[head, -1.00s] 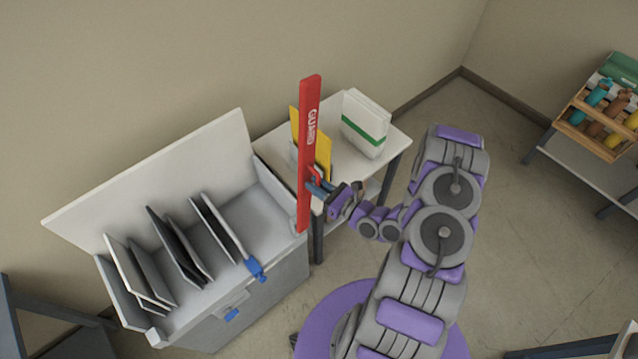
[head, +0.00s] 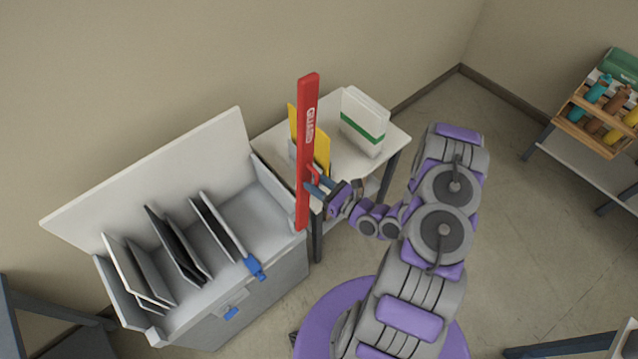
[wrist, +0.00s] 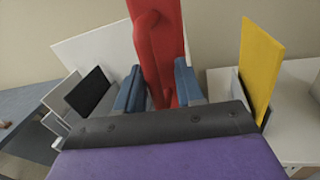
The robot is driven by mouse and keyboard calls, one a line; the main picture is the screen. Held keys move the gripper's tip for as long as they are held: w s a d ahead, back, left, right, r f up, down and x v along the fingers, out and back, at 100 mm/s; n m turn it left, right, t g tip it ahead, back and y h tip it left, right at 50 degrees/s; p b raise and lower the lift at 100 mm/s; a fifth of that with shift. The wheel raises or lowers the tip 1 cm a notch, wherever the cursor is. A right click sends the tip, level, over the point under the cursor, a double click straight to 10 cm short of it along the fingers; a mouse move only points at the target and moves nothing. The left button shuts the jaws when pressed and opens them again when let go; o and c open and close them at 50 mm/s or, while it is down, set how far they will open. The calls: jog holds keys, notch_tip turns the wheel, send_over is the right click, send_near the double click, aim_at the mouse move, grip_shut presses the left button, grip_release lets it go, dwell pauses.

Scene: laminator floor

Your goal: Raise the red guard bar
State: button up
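The red guard bar (head: 307,150), marked GUARD, stands upright at the right front corner of the grey laminator box (head: 265,290). A small red handle (head: 313,174) sticks out from its right side. My gripper (head: 313,186) is at this handle. In the wrist view the bar (wrist: 172,40) and its handle (wrist: 150,50) lie ahead between the two blue fingers (wrist: 158,85). The fingers are spread apart, and neither appears to press on the handle. The lower end of the handle is partly hidden behind the gripper body.
The laminator box has a raised white lid (head: 150,175) and several upright panels. Behind the bar is a white table (head: 385,140) with a yellow board (head: 322,150) and a white-green stack (head: 364,120). A bottle rack (head: 600,115) stands at far right. Floor between is clear.

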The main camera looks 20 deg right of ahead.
jog(key=shift+s, duration=0.1)
jog(key=b+v, duration=0.3)
jog(key=v, duration=1.4)
jog(key=shift+d, duration=0.2)
jog(key=shift+f, duration=0.1)
